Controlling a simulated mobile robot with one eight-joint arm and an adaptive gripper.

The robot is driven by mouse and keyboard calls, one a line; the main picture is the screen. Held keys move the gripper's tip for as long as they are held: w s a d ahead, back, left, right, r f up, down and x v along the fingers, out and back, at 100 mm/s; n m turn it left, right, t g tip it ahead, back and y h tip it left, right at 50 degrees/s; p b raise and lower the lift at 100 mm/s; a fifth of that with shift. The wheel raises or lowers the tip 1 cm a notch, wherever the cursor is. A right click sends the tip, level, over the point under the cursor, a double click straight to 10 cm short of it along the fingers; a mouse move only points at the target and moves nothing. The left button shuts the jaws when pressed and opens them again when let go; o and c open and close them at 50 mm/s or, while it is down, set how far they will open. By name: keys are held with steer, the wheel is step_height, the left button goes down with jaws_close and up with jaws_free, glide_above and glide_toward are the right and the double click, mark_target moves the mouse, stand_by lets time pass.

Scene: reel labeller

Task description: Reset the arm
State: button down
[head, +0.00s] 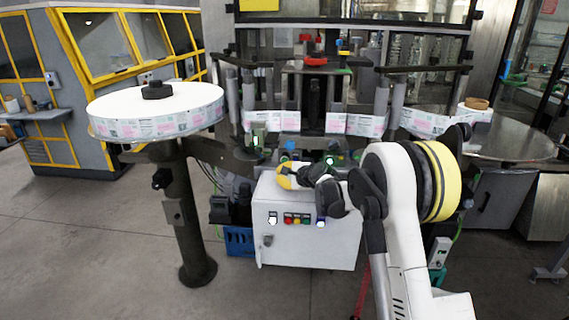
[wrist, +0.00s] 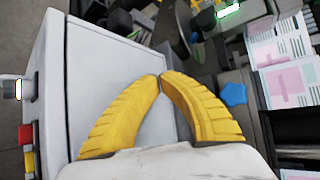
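My gripper (head: 284,178) is in front of the labelling machine, over the white control box (head: 305,247). In the wrist view, the two yellow fingers of my gripper (wrist: 161,77) curve inward and their tips meet. Nothing shows between them, so it is shut and empty. The grey-white top of the control box (wrist: 107,75) lies behind and left of the fingers. My white arm with a yellow band reaches in from the lower right of the head view and bends down to the gripper.
A large label reel (head: 155,110) lies on a stand at left. A label strip (head: 290,121) runs across the machine to a smaller reel (head: 440,119) at right. Coloured buttons (head: 297,219) sit on the box front. A blue knob (wrist: 233,94) is close right of the fingers. The floor at front left is clear.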

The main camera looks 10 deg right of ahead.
steer(key=s+a+r+n+g+h, duration=0.1)
steer(key=s+r+n, duration=0.4)
steer(key=s, duration=0.6)
steer(key=s+a+r+n+g+h, duration=0.1)
steer(key=s+a+r+n+g, duration=0.15)
steer(key=s+r, duration=0.7)
steer(key=s+d+f+n+h, duration=0.1)
steer(key=s+f+n, duration=0.2)
steer(key=s, duration=0.7)
steer(key=s+d+f+n+g+h, duration=0.1)
steer(key=s+d+f+n, duration=0.1)
steer(key=s, duration=0.9)
steer(key=s+d+f+n, duration=0.1)
steer(key=s+f+n, duration=0.2)
steer(key=s, duration=0.7)
steer(key=shift+s+d+f+n+h, duration=0.3)
steer(key=shift+s+f+n+h, duration=0.1)
steer(key=shift+n, duration=0.45)
steer(key=shift+g, duration=0.25)
